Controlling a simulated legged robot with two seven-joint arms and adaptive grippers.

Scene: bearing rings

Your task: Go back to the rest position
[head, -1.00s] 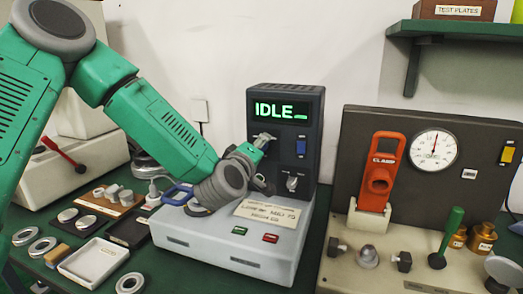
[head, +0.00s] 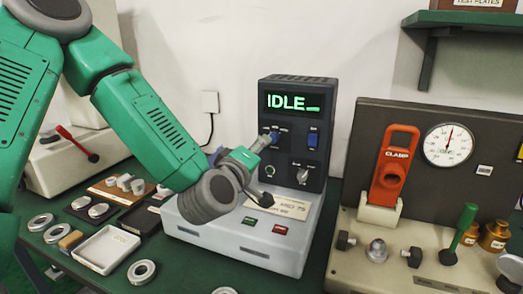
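My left arm comes in from the left, and its gripper (head: 258,174) is in front of the grey tester (head: 326,185). The fingers look spread apart with nothing between them. The tester's screen (head: 292,102) reads "IDLE_" in green. The gripper and wrist hide part of the tester's top plate and its label (head: 292,204). My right gripper is not in view.
Loose metal rings (head: 141,272) and a white tray (head: 106,249) lie on the green table at the lower left. A fixture with an orange clamp (head: 393,170) and a dial gauge (head: 448,145) stands at the right. A shelf (head: 470,19) is above.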

